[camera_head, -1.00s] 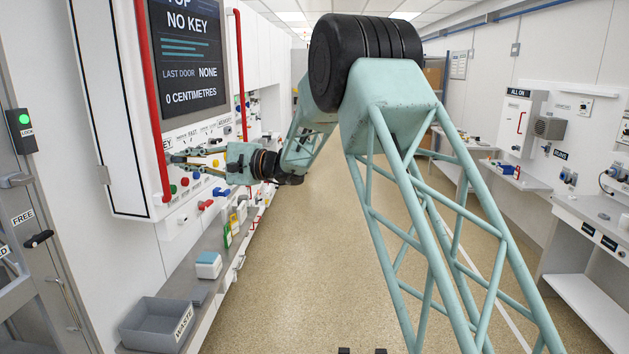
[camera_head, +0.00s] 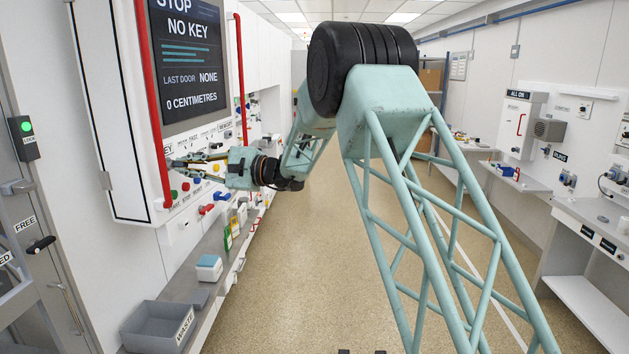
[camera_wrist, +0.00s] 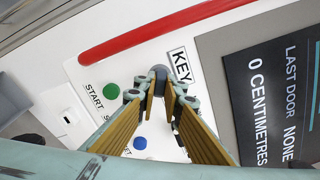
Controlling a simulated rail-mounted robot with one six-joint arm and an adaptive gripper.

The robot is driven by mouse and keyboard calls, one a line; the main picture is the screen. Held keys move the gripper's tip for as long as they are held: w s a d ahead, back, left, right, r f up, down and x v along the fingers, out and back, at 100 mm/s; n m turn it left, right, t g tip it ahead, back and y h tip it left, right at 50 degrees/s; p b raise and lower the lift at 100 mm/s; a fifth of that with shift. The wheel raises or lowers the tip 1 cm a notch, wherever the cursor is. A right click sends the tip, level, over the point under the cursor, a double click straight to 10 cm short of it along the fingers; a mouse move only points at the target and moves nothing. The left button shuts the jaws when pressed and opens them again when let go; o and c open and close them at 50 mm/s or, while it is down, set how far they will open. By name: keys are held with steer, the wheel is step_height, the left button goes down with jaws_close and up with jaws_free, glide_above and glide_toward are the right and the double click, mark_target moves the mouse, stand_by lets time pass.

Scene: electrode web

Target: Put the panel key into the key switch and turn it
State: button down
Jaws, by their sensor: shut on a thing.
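My gripper (camera_head: 174,162) is at the white wall panel, its fingers pointing at the area marked KEY. In the wrist view my gripper (camera_wrist: 160,93) has its gold-padded fingers converging beside the KEY label (camera_wrist: 181,66). A grey round part, seemingly the key switch (camera_wrist: 159,71), shows just beyond the fingertips. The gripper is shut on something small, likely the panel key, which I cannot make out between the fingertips. I cannot tell whether it touches or sits in the switch. The screen (camera_head: 190,60) reads STOP, NO KEY.
Red vertical rails (camera_head: 153,100) stand out from the panel near the gripper. A green START button (camera_wrist: 112,90) and a blue button (camera_wrist: 140,143) are close by. A grey waste bin (camera_head: 150,308) sits on the ledge below. The aisle floor (camera_head: 300,270) is clear.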

steer(key=shift+a+r+m+p, duration=0.1)
steer(key=shift+r+m+p, duration=0.05)
steer(key=shift+m+p, duration=1.3)
steer(key=shift+r+m+p, duration=0.1)
steer(key=shift+m+p, duration=1.15)
steer(key=shift+m, duration=0.4)
stand_by(0.6)
steer(key=c, duration=2.7)
jaws_free()
steer(key=shift+s+a+f, duration=0.1)
steer(key=shift+f, duration=0.1)
steer(key=shift+d, duration=0.25)
steer(key=shift+d+f+b, duration=0.1)
steer(key=shift+d+b, duration=0.3)
steer(key=shift+d, duration=0.35)
steer(key=shift+b+v, duration=1.2)
steer(key=shift+v, duration=2.45)
